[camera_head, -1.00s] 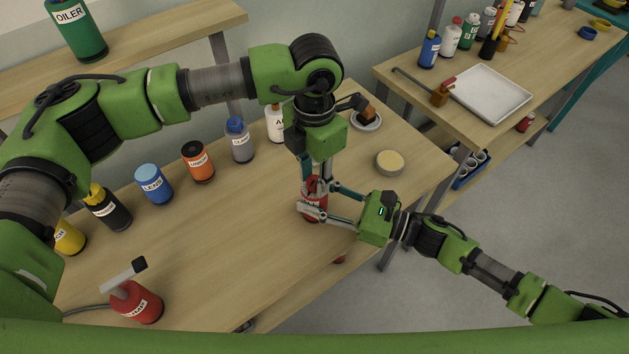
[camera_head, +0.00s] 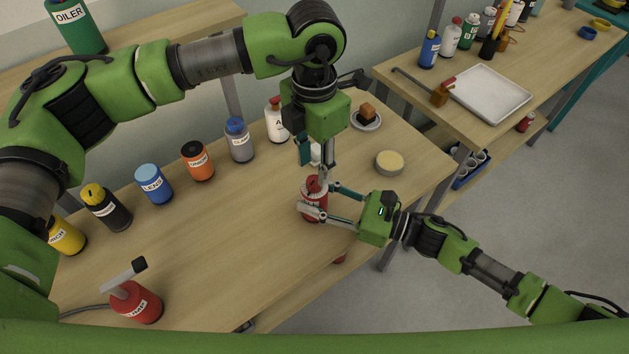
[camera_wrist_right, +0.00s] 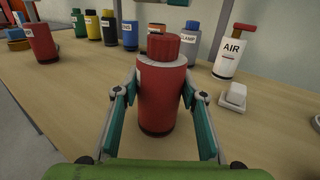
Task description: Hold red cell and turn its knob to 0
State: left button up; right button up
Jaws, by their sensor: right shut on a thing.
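The red cell (camera_head: 315,210) stands upright on the wooden table near its right front edge. In the right wrist view it is a red bottle-like body (camera_wrist_right: 160,100) with a ribbed red knob (camera_wrist_right: 163,47) on top and a partly seen white label. No number on the knob can be read. My right gripper (camera_head: 326,199) is shut on the cell's body from the front right, one finger on each side. My left gripper (camera_head: 317,165) points down just above the cell, its fingers apart and empty, clear of the knob.
Several labelled bottles, including the orange one (camera_head: 197,162) and the white AIR bottle (camera_wrist_right: 233,52), line the table's back. A round tin (camera_head: 389,163) stands to the right. The table middle is clear.

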pick_arm(q)
jog(key=shift+r, duration=0.75)
pick_arm(e)
jog(key=o, duration=1.3)
jog(key=shift+d, duration=0.1)
jog(key=v, duration=1.2)
